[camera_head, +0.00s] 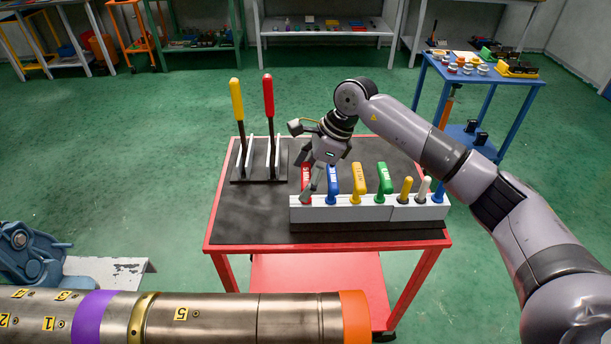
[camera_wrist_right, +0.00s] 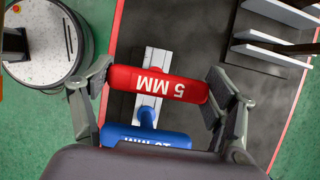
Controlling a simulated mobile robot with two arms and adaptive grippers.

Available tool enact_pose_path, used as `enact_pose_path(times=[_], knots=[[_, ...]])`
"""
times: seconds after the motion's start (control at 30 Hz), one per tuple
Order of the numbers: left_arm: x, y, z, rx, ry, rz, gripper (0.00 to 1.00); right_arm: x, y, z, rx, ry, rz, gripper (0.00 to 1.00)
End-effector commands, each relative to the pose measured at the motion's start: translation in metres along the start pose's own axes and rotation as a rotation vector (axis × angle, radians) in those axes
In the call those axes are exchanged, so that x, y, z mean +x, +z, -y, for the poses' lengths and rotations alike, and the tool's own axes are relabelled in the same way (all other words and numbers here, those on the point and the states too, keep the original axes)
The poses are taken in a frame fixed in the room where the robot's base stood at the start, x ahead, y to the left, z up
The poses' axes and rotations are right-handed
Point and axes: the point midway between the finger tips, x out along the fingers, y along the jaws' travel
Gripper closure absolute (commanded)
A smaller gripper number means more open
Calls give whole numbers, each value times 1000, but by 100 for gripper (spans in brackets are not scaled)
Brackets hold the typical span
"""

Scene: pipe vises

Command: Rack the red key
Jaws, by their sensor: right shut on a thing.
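The red key (camera_head: 306,173) is a T-handle marked "5 MM" in the right wrist view (camera_wrist_right: 160,84). It is at the left end of the light grey rack (camera_head: 345,214) on the red table. My right gripper (camera_head: 311,180) is shut on its handle, with one finger at each end of the grip (camera_wrist_right: 157,90). The fingers hide part of the key in the head view, so I cannot tell how deep its shaft sits. My left gripper is not in view.
Blue (camera_head: 333,180), yellow (camera_head: 358,182) and green (camera_head: 385,178) T-handle keys stand close to the right in the rack, then several small handles. A stand with yellow (camera_head: 237,100) and red (camera_head: 268,97) levers is behind left. A large pipe (camera_head: 230,318) crosses the foreground.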

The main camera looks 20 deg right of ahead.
Motion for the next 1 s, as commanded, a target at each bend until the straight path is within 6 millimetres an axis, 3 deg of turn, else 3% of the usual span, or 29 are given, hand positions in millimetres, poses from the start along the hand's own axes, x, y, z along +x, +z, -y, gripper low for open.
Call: enact_pose_path(times=[1.0], knots=[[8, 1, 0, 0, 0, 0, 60, 7, -4, -1, 1, 2, -3, 52]])
